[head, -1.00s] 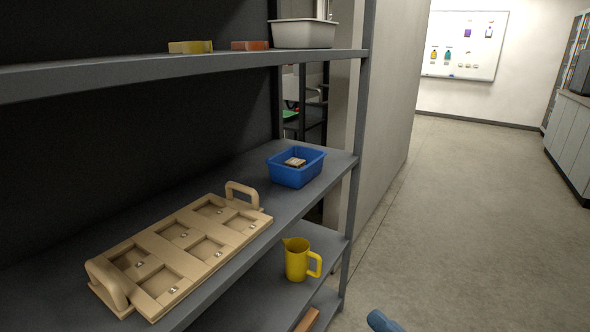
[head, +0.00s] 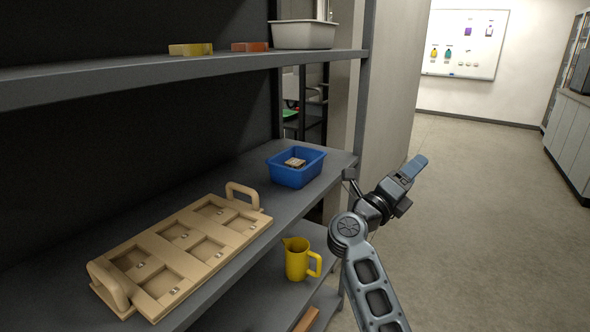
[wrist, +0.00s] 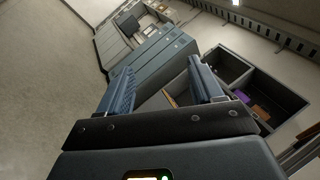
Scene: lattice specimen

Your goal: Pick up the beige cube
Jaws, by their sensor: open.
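A small beige block (head: 295,162), which looks like the beige cube, lies in a blue bin (head: 297,177) on the middle shelf; the bin's walls hide its lower part. My gripper (head: 414,168) is up in the free space right of the shelf, apart from the bin and pointing away toward the room. In the wrist view its two blue-grey fingers (wrist: 161,88) stand wide apart with nothing between them. The cube is not seen in the wrist view.
A beige tray (head: 190,239) with handles and several square recesses lies left of the bin. A yellow jug (head: 297,259) stands on the shelf below. The upper shelf (head: 180,70) holds a yellow block (head: 190,49), an orange block (head: 249,46) and a pale bin (head: 304,35). A post (head: 360,110) edges the shelf.

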